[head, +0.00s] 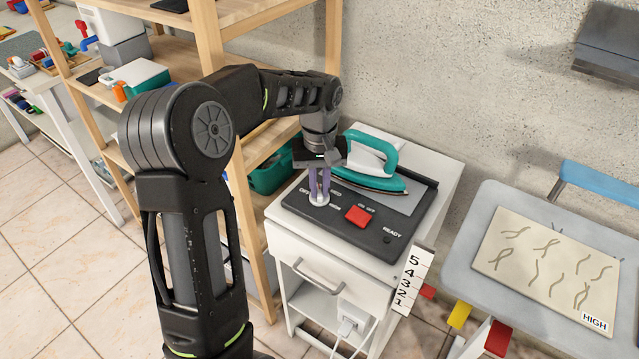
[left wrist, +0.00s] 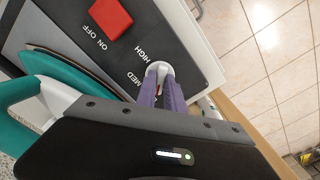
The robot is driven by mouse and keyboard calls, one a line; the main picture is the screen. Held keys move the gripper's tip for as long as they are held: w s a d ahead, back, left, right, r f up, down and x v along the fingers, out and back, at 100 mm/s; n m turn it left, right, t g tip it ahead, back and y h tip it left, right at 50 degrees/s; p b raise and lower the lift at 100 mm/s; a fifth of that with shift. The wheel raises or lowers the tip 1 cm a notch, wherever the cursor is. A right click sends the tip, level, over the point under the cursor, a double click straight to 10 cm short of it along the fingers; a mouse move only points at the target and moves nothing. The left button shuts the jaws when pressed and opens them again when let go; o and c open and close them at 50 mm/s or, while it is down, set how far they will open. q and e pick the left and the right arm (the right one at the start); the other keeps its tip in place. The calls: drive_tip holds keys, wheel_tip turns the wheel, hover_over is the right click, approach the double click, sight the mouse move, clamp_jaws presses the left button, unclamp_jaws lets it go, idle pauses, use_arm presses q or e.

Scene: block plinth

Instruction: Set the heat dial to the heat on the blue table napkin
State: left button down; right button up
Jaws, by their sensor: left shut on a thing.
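The white heat dial (head: 318,201) sits on the dark control panel (head: 345,228) on top of a white cabinet. My left gripper (head: 319,187) points down with its purple fingers shut on the dial. In the left wrist view the fingers (left wrist: 168,90) close around the dial (left wrist: 156,69), with the words HIGH and MED printed beside it. Where the dial's pointer stands is hard to tell. A beige napkin (head: 522,250) with wavy brown lines lies on the light blue-grey table at the right; its corner label (head: 594,323) reads HIGH. My right gripper is not in view.
A teal and white iron (head: 370,165) rests just behind my gripper. A red ON/OFF switch (head: 357,215) is close to the dial's right. A numbered strip (head: 413,281) hangs at the cabinet's front corner. A wooden shelf (head: 232,90) stands at the left.

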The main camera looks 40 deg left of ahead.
sight(320, 191)
use_arm(q)
drive_tip(key=m+p, duration=0.1)
drive_tip(key=m, duration=0.6)
drive_tip(key=m+p, duration=0.1)
drive_tip(key=m, duration=0.5)
drive_tip(key=shift+m, duration=0.4)
drive_tip(key=c, duration=1.4)
unclamp_jaws()
drive_tip(key=shift+c, duration=0.2)
drive_tip(key=shift+r, duration=0.1)
wheel_tip(320, 191, up, 8)
drive_tip(key=shift+f, duration=0.15)
